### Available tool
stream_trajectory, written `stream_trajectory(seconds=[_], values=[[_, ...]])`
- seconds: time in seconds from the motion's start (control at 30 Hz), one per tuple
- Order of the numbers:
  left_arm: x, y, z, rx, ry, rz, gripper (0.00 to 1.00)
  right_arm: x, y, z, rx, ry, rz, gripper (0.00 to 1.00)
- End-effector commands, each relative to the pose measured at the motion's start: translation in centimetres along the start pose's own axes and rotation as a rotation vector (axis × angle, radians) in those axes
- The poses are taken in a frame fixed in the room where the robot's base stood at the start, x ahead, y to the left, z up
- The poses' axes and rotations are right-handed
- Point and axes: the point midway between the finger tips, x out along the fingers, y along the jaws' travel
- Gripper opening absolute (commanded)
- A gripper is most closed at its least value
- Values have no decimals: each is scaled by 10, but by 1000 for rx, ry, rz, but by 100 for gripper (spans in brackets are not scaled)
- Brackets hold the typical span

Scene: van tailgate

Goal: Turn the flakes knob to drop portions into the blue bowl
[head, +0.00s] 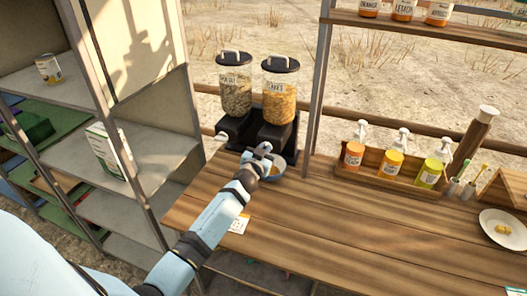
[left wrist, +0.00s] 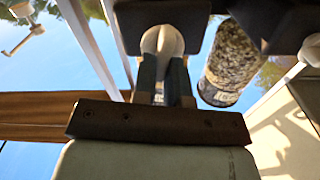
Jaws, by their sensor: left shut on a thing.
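The flakes dispenser (head: 280,92) is the right one of two clear canisters with black lids, filled with golden flakes. My left gripper (head: 264,156) is at the front of its dark base. In the left wrist view my left gripper (left wrist: 162,72) is shut on the pale rounded knob (left wrist: 163,38) below the dispenser. The blue bowl (head: 279,175) sits on the wooden counter beneath, partly hidden by my gripper and wrist. Its contents are not clear. My right gripper is not in view.
A second canister (head: 235,92) of darker cereal stands left of the flakes; it also shows in the left wrist view (left wrist: 228,65). A wooden caddy (head: 385,177) of pump bottles and a white plate (head: 502,229) are to the right. The counter's front middle (head: 340,235) is clear.

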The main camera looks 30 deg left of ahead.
Motion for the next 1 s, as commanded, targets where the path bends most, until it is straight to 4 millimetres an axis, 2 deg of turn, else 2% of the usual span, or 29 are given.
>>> stream_trajectory(seconds=[1.0], values=[[0, 11, 6, 959, 2, 0, 0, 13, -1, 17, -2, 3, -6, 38]])
